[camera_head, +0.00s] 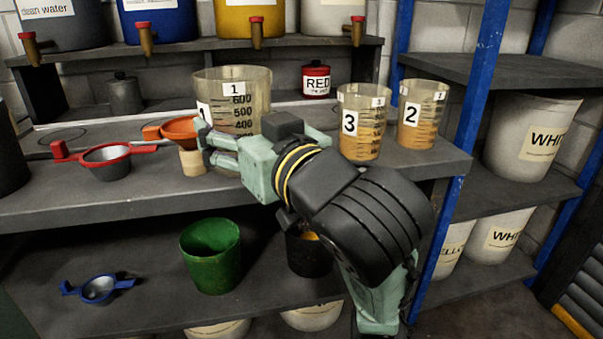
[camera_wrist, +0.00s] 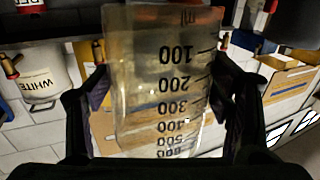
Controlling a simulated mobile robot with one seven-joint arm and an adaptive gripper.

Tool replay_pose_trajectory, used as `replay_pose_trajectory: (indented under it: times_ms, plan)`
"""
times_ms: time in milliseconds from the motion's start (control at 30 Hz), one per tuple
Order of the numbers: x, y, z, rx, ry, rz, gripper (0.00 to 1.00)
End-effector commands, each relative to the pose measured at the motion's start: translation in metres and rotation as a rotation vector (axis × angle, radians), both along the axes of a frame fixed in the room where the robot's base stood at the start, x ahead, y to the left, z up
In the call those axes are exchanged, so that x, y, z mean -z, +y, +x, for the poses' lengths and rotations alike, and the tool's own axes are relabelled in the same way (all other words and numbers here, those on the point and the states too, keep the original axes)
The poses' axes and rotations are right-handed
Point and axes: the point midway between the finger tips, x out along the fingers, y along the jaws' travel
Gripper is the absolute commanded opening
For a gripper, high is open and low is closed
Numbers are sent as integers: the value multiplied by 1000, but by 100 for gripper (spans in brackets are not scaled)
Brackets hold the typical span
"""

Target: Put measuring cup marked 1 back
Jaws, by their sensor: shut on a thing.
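The clear measuring cup marked 1 (camera_head: 236,84) stands upright at the middle shelf, with a scale in hundreds on its side. My gripper (camera_head: 218,146) is shut on the cup's lower part from the front. In the wrist view the cup (camera_wrist: 165,80) appears upside down between my two fingers (camera_wrist: 165,95), and it looks empty. My gripper hides the cup's base in the head view, so I cannot tell whether it touches the shelf. Cups marked 3 (camera_head: 361,122) and 2 (camera_head: 421,114) stand to the right, holding orange-brown contents.
An orange funnel (camera_head: 181,127) on a tan piece is just left of my gripper. A red-handled strainer (camera_head: 106,158) lies further left. A red tin (camera_head: 316,79) stands behind. A green bucket (camera_head: 211,256) and blue strainer (camera_head: 98,288) are on the lower shelf. A blue post (camera_head: 466,130) rises at right.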

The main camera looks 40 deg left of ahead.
Motion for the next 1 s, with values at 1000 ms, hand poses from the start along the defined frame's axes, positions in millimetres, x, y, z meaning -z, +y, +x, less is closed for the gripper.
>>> replay_pose_trajectory:
  times_ms: [1000]
  plan:
    - [21, 37, 129, 0, 2, 0, 31]
